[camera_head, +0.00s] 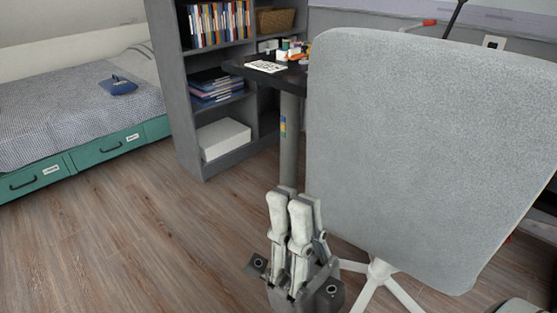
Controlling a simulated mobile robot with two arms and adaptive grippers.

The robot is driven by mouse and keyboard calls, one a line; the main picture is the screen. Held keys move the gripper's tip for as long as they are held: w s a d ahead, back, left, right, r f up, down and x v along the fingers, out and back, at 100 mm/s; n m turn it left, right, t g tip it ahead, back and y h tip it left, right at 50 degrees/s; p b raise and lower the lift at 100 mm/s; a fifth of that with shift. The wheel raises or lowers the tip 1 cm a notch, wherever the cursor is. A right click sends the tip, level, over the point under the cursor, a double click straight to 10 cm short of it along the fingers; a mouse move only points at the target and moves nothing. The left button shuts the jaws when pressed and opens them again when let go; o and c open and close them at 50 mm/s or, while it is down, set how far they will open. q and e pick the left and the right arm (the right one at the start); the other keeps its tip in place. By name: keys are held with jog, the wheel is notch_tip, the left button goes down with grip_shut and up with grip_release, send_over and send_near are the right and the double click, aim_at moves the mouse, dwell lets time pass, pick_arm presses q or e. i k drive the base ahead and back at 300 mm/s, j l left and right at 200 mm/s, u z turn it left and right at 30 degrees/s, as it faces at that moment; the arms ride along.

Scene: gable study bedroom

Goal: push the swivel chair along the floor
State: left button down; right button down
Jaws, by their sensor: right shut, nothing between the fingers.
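The swivel chair stands at the right of the head view, its large grey fabric backrest (420,150) towards me. Its pale star base (381,272) shows below on the wood floor. The seat is hidden behind the backrest. My right gripper (291,200) is shut and empty, fingers pointing up, just left of the backrest's lower left edge. I cannot tell whether it touches the chair. My left gripper is not in view.
A dark desk (262,75) with a grey leg stands behind the chair. A grey bookshelf (180,100) and a bed (70,115) with green drawers stand at the left. The wood floor (130,240) at front left is clear.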

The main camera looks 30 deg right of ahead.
aim_at(378, 273)
jog(key=i+j+z, duration=0.15)
jog(key=i, duration=0.35)
jog(key=i+j+z, duration=0.15)
jog(key=i, duration=0.4)
jog(key=i+j+z, duration=0.15)
jog(key=i, duration=0.35)
jog(key=i+j+z, duration=0.15)
jog(key=z, duration=0.3)
jog(key=i+j+z, duration=0.25)
jog(key=z, duration=0.15)
jog(key=i+j+z, duration=0.2)
jog(key=z, duration=0.25)
jog(key=j+z, duration=0.4)
jog(key=i+j+z, duration=0.1)
jog(key=j+z, duration=0.35)
